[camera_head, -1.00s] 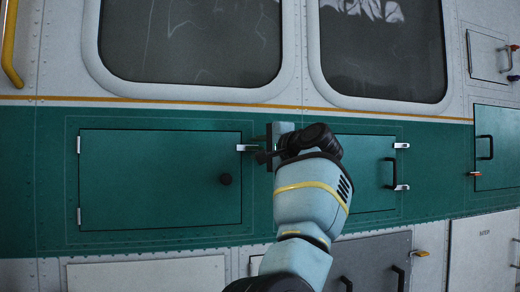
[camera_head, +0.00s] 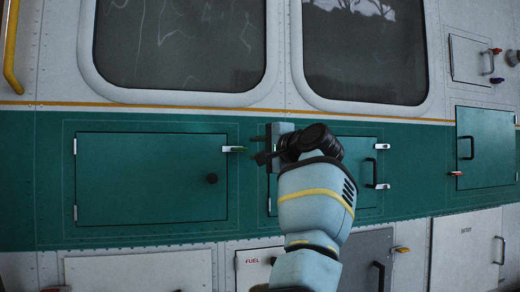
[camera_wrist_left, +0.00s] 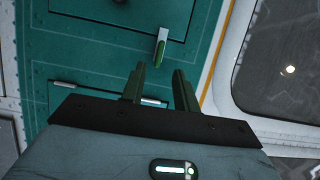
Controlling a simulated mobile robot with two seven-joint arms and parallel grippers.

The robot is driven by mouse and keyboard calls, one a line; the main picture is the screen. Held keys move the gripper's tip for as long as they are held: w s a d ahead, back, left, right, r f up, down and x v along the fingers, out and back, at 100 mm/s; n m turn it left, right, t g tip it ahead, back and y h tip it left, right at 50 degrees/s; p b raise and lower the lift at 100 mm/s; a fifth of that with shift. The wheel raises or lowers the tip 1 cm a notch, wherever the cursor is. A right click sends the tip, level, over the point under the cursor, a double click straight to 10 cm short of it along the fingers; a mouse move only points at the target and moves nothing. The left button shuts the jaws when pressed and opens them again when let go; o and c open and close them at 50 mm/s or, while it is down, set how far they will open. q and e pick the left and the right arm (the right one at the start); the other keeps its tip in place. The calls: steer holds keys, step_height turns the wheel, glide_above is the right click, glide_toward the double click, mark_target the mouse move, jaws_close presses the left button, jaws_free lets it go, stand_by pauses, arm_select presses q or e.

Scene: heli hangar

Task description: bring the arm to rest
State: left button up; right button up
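My left arm comes up from the bottom of the head view. Its gripper (camera_head: 262,148) is in front of the green panel, just right of a small latch (camera_head: 233,149) at the edge of the closed left green door (camera_head: 150,178). In the left wrist view the two dark fingers (camera_wrist_left: 160,88) stand apart with nothing between them. The latch (camera_wrist_left: 160,47) lies beyond the fingertips, apart from them. My wrist hides part of the right green door (camera_head: 350,170). My right gripper is not in view.
Two dark windows (camera_head: 180,45) are above the green band. A yellow handrail (camera_head: 12,50) is at the upper left. A grey panel (camera_head: 365,260) and a white fuel panel (camera_head: 258,268) lie below. A further green door (camera_head: 487,145) with a handle is at the right.

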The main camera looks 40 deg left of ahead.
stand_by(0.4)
